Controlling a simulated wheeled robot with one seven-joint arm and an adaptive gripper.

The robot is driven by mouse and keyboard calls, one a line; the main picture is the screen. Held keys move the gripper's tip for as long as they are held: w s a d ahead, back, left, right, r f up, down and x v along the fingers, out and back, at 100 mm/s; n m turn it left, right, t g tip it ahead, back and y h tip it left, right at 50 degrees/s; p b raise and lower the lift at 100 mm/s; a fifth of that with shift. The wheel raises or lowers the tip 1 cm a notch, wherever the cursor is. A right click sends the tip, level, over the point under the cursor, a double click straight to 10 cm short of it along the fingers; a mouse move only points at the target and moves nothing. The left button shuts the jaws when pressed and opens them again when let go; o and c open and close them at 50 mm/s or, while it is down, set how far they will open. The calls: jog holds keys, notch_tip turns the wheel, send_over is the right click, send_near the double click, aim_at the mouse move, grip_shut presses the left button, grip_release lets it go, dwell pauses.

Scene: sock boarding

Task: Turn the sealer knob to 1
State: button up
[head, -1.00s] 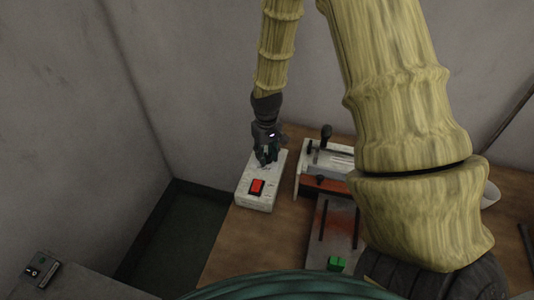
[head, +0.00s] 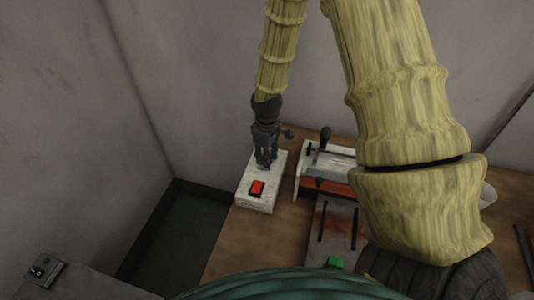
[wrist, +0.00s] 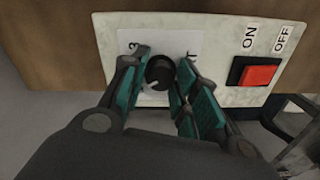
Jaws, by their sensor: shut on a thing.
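The sealer control box (head: 255,203) is a pale, worn box on the wooden table, with a red switch (head: 257,188) on its top. In the wrist view the red switch (wrist: 259,75) sits beside ON and OFF labels. The round black knob (wrist: 160,72) has a pale pointer mark toward its lower left. It sits on a white label with a "3" at the upper left; other markings are partly hidden by the fingers. My gripper (wrist: 157,82) has its teal fingers shut on the knob, one on each side. In the head view my gripper (head: 267,165) points down at the box's far part.
A sealer machine (head: 328,165) with a black-knobbed lever stands just right of the box. A green block (head: 335,263) lies near the front. A grey surface with a small switch panel (head: 44,270) is at the lower left. Walls stand behind.

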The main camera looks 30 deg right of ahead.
jog(key=shift+n+p, duration=0.4)
jog(key=shift+n, duration=1.1)
jog(key=shift+d, duration=0.1)
jog(key=shift+w, duration=0.1)
jog(key=o, duration=1)
jog(key=shift+o, duration=0.2)
jog(key=shift+r, duration=0.15)
notch_tip(320, 180, up, 12)
